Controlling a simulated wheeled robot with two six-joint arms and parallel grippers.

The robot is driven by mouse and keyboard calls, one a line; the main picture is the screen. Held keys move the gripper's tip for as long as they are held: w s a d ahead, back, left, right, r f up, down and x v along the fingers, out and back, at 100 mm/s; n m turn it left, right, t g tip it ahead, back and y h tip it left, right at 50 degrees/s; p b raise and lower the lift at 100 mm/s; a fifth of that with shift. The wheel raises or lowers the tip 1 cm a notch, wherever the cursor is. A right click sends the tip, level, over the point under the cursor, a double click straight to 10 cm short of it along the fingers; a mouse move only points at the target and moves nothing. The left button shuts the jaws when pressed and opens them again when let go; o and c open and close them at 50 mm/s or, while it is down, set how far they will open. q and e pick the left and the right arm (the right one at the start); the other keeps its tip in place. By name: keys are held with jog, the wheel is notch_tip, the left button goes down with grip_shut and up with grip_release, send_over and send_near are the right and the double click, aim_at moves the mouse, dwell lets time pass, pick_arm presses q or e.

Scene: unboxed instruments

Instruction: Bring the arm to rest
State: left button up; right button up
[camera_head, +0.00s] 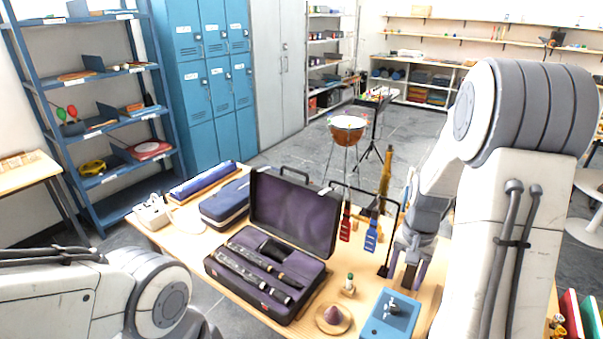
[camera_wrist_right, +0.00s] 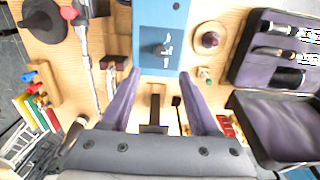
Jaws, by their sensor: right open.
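My right arm comes in from the right side of the head view and bends down over the table. My right gripper (camera_head: 408,277) hangs above the table near a hanger with tags and the blue box. In the right wrist view its two purple fingers (camera_wrist_right: 159,78) are spread apart with nothing held between them. Below them lie the blue box (camera_wrist_right: 160,15) with small metal pieces on it and a dark stand (camera_wrist_right: 154,115). Part of my left arm shows at the lower left of the head view; its gripper is out of view.
An open instrument case (camera_head: 270,255) with dark clarinet pieces stands mid-table. A navy case (camera_head: 226,203), a round wooden item (camera_head: 333,318), the blue box (camera_head: 391,315) and red and blue tags (camera_head: 371,236) stand around it. Lockers and shelves line the back.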

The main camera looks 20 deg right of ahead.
jog(key=s+a+r+n, duration=0.1)
jog(key=a+r+n, duration=0.3)
jog(key=a, duration=0.7)
jog(key=s+a+r+n, duration=0.15)
jog(key=a+n, duration=0.35)
jog(key=a, duration=0.5)
jog(key=s+a+r+n+y, duration=0.1)
jog(key=s+a+r+n, duration=0.1)
jog(key=s+a+n, duration=0.6)
jog(key=s+a, duration=0.2)
jog(key=s, duration=0.3)
jog(key=shift+s+a+b, duration=0.15)
jog(key=shift+s+b, duration=0.05)
jog(key=shift+b, duration=0.2)
